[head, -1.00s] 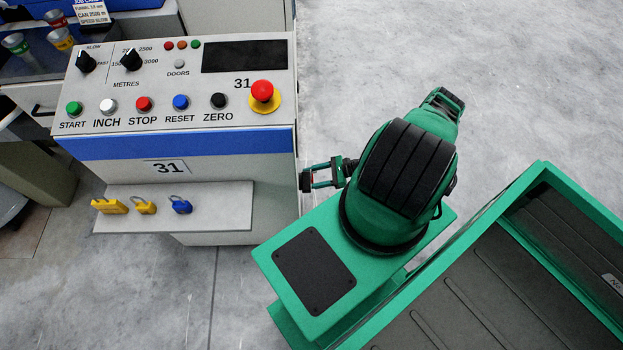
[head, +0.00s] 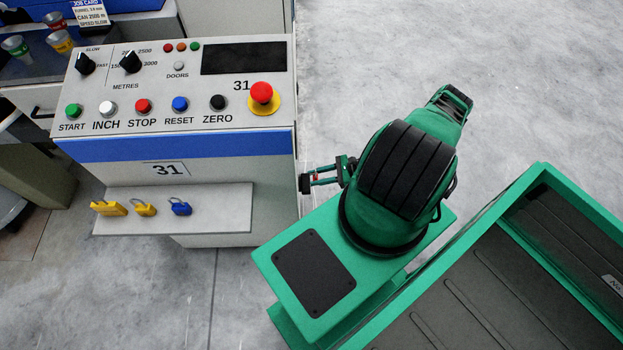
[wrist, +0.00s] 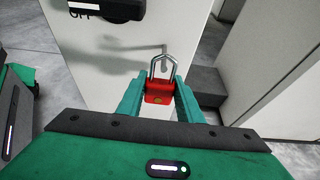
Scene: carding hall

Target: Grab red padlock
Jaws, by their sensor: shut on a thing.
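The red padlock (wrist: 159,92) sits between the two green fingers of my gripper (wrist: 160,100) in the wrist view. Its silver shackle (wrist: 161,66) points up and away from the gripper. The fingers are shut on the red body. A thin hook or peg (wrist: 150,50) shows on the pale panel (wrist: 100,60) just behind the shackle. I cannot tell whether the shackle is still around it. In the head view my gripper (head: 325,174) is beside the right side of the machine cabinet, with a small bit of red at it.
The machine cabinet (head: 110,150) has a shelf (head: 225,205) holding a yellow hasp (head: 108,208), a yellow padlock (head: 145,208) and a blue padlock (head: 180,207). A red emergency button (head: 262,92) is on its top. A black switch handle (wrist: 108,8) juts out near the gripper. Floor beyond is open.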

